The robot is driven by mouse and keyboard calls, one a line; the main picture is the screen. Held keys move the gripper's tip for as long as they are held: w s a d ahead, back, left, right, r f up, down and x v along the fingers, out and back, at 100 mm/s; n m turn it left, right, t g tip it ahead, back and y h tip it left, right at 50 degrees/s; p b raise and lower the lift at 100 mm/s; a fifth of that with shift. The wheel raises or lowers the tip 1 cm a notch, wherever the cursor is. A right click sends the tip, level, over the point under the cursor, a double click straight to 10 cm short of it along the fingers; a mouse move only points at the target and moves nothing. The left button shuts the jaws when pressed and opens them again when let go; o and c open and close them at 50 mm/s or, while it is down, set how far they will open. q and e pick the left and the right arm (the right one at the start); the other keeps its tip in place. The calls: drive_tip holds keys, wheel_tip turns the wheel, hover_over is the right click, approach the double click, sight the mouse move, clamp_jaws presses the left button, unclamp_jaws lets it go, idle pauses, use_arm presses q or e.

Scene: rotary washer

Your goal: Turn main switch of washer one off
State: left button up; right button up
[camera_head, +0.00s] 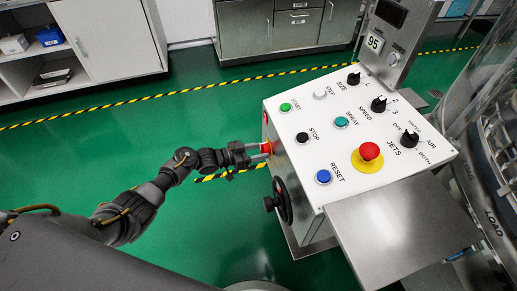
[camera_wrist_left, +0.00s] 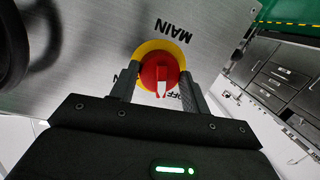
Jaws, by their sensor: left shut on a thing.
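The main switch (camera_wrist_left: 160,72) is a red rotary knob on a yellow round plate on the metal side of the control box. "MAIN" is printed beside it, and "OFF" partly shows behind my right-hand finger in the left wrist view. A white mark on the knob points to the bottom of that view. My left gripper (camera_wrist_left: 160,84) is shut on the knob, one finger at each side. In the head view my left gripper (camera_head: 258,152) reaches the left side of the control box (camera_head: 320,150), where a bit of red shows. My right gripper is not in view.
The box's top carries several buttons, black selector knobs and a red emergency stop (camera_head: 369,151) on yellow. A black handwheel (camera_head: 282,200) sits on the same side, just below my gripper. A clear round washer part (camera_head: 490,120) stands at the right. Green floor lies open behind the arm.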

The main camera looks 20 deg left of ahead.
use_arm(q)
drive_tip(key=n+g, duration=0.1)
drive_tip(key=n, duration=0.3)
drive_tip(key=shift+p, duration=0.35)
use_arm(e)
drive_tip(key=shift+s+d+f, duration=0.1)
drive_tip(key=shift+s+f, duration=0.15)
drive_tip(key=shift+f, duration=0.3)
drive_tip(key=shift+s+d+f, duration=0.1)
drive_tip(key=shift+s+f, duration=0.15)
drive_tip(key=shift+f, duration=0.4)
use_arm(q)
drive_tip(key=o, duration=1)
drive_tip(key=p+v, duration=0.1)
drive_tip(key=v, duration=0.9)
drive_tip(key=shift+s+a, duration=0.1)
drive_tip(key=shift+a, duration=0.3)
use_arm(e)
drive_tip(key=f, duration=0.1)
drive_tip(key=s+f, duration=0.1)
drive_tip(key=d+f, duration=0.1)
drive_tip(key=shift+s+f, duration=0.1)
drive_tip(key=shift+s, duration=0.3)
